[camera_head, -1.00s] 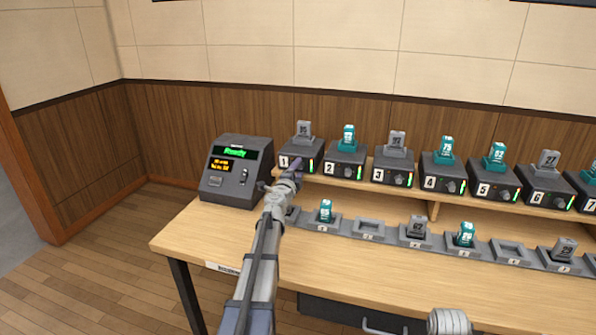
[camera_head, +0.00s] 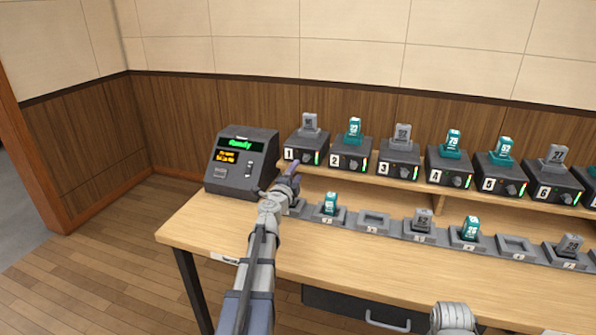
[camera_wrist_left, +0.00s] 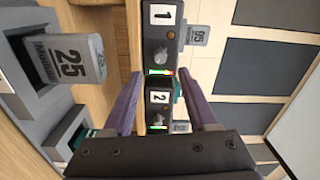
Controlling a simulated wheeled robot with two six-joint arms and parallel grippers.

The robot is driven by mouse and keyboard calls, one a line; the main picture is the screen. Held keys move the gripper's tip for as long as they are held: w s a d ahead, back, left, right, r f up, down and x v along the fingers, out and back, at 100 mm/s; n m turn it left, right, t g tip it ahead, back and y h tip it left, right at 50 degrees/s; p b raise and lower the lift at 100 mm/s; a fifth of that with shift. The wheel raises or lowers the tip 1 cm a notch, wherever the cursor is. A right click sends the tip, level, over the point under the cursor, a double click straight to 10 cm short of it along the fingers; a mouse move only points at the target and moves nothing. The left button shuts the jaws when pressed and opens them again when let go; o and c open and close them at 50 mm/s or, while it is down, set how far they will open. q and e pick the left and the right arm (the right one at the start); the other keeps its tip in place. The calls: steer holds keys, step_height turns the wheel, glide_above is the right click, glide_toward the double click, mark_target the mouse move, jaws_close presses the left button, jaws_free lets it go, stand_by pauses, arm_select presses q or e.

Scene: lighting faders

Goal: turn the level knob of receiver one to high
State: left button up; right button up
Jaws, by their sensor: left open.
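Receiver one (camera_head: 305,147) is a dark box with a white label 1, at the left end of the raised shelf. In the left wrist view its round grey level knob (camera_wrist_left: 160,57) shows below the label, beside an orange lamp and a lit colour strip. My left gripper (camera_head: 291,172) is in front of and below receiver one in the head view. Its purple fingers are open and empty in the left wrist view (camera_wrist_left: 160,76), with the knob ahead of the gap, apart from both fingers. I cannot read the knob's pointer direction.
Receiver two (camera_wrist_left: 158,110) stands beside receiver one, with more receivers to its right. A terminal (camera_head: 241,160) reading Ready stands left of the shelf. Below, a row of charging cradles (camera_head: 373,219) holds several packs; a grey pack (camera_wrist_left: 68,58) is near my left finger.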

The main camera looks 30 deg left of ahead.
arm_select(q)
steer(key=shift+n, duration=0.3)
steer(key=shift+c, duration=1.3)
steer(key=n, duration=3.5)
steer(key=shift+w+d, duration=0.1)
steer(key=shift+w, duration=0.05)
steer(key=shift+w, duration=0.1)
